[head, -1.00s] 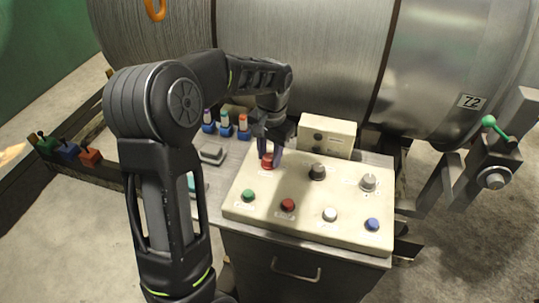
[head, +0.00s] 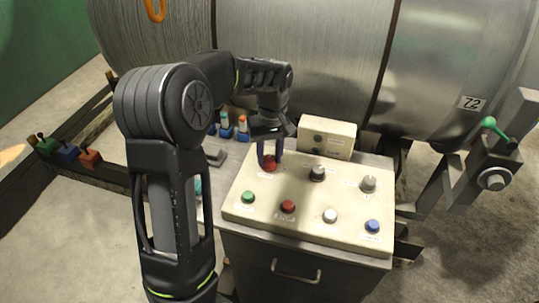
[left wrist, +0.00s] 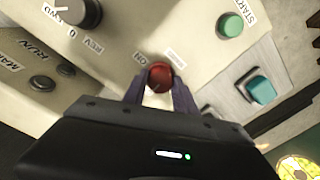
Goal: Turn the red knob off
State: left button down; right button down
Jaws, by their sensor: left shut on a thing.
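The red knob (head: 270,165) sits at the back left of the cream control panel (head: 329,239). My left gripper (head: 270,158) comes down on it from above, its fingers shut on either side of the knob. In the left wrist view the red knob (left wrist: 160,76) shows between the two fingertips (left wrist: 160,88), with the label "ON" to its left and another small label above it. My right gripper is in neither view.
Two grey knobs (head: 317,173) (head: 368,183) stand to the right on the panel. Green (head: 248,197), red (head: 288,206), white (head: 330,215) and blue (head: 373,226) buttons line its front. A small cream box (head: 327,137) stands behind. A large metal drum (head: 300,60) closes off the back.

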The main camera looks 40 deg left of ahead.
aim_at(270, 158)
pick_arm(q)
jog(key=shift+n, duration=0.5)
jog(key=c, duration=1)
grip_release()
jog(key=shift+w+r+b, duration=0.1)
jog(key=shift+r+b, duration=0.25)
jog(key=shift+r, duration=3.55)
